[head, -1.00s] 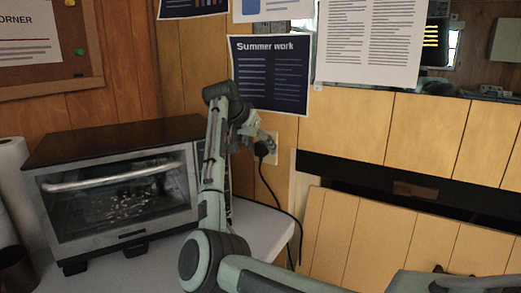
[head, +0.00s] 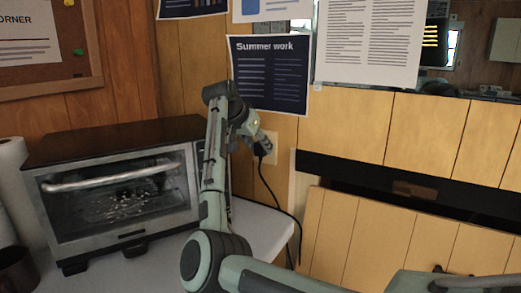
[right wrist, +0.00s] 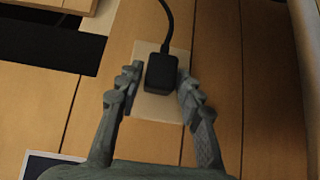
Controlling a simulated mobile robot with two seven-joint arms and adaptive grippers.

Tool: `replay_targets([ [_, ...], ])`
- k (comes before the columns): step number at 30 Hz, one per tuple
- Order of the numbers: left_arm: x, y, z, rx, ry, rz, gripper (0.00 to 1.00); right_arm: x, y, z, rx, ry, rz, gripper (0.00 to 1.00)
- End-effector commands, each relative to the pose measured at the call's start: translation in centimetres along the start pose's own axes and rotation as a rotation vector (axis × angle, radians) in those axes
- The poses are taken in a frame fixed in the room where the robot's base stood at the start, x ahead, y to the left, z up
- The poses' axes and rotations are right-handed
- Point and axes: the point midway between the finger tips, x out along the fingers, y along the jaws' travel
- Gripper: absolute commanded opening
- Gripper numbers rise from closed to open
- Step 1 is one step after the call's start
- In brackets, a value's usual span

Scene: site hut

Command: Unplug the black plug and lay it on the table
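The black plug (head: 264,148) sits in a pale wall socket plate (head: 272,142), below the dark poster and right of the toaster oven. Its cord hangs down past the table's (head: 262,226) right edge. In the right wrist view the plug (right wrist: 161,72) stands on the plate (right wrist: 155,107) with its cord leading up. My right gripper (head: 258,136) is at the plug. In the right wrist view its fingers (right wrist: 159,76) are open, one on each side of the plug; the left finger shows a small gap, and contact on the right is unclear. My left gripper is not in view.
A toaster oven (head: 115,190) fills much of the table's left part, with a dark mug (head: 15,268) and a paper roll (head: 12,160) beside it. Bare table lies right of the oven, partly behind my arm. Posters (head: 270,75) hang above the socket.

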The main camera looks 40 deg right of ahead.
Motion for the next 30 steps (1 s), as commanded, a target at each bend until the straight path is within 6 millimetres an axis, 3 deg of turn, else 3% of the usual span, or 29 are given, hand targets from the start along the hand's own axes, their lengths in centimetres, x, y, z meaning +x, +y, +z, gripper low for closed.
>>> replay_targets([
  [1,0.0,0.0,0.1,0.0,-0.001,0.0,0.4,0.0,0.0,0.0,0.0,0.001,0.0,0.26],
  [8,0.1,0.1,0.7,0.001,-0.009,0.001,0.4,0.0,0.0,0.0,0.0,0.001,0.0,0.0],
  [17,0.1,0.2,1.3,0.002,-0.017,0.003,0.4,-0.1,0.0,0.1,0.0,0.002,-0.001,0.0],
  [30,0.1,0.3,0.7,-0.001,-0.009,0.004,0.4,-1.4,-0.3,1.9,-0.011,-0.005,-0.002,0.0],
])
